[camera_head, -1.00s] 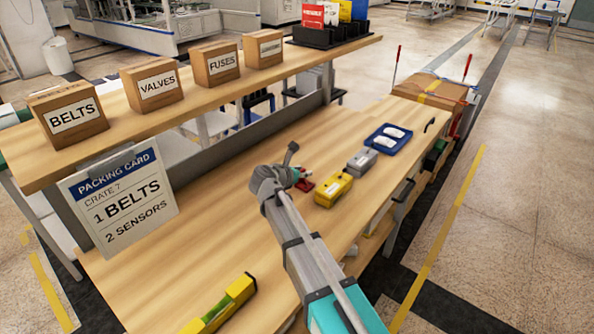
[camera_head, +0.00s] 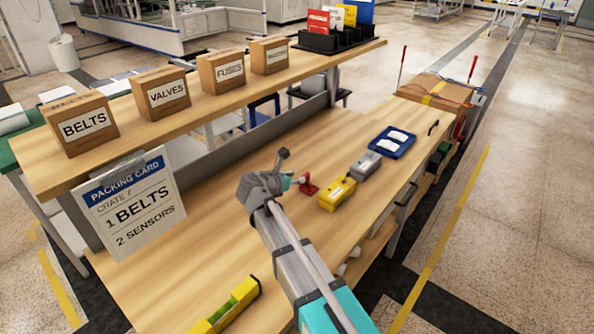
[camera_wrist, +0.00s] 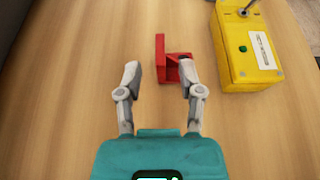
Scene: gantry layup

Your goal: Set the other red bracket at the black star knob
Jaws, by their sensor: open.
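A red bracket (camera_wrist: 172,64) lies on the wooden bench, just beyond and between my fingertips in the wrist view. It also shows in the head view (camera_head: 309,188), right of my gripper's end. My gripper (camera_wrist: 159,76) is open and empty, its two grey fingers spread at either side of the bracket's near end. I cannot tell whether either finger touches it. In the head view my gripper (camera_head: 293,182) is mostly hidden behind my wrist. I cannot make out a black star knob or a second red bracket in either view.
A yellow box (camera_wrist: 243,55) with a green button stands close right of the bracket. In the head view, a grey box (camera_head: 366,165) and blue tray (camera_head: 381,146) lie beyond it. A yellow level (camera_head: 228,306) lies in front. The raised shelf (camera_head: 205,100) carries cartons.

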